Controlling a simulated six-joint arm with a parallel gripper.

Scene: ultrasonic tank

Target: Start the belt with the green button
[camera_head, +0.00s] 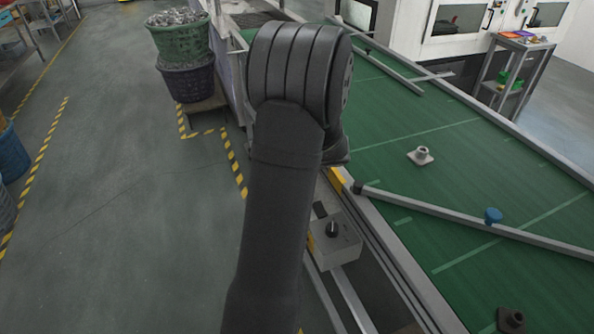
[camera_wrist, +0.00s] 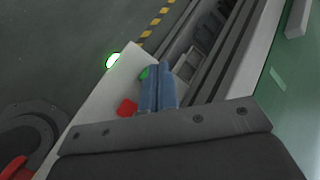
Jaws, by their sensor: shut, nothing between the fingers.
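The green button (camera_wrist: 144,73) shows in the wrist view on a pale control panel (camera_wrist: 98,97), just left of my fingertips and partly covered by them. My gripper (camera_wrist: 158,68) has its two blue fingers together, with nothing between them. The tips are over the panel beside the green button; I cannot tell whether they touch it. A red button (camera_wrist: 127,107) is on the same panel, nearer my gripper's base. In the head view my arm hides the gripper and both buttons. The green belt (camera_head: 460,190) runs along the right.
A bright light with a green rim (camera_wrist: 112,61) glows at the panel's left edge. A grey box with a black knob (camera_head: 332,230) is beside the belt. The left floor is open.

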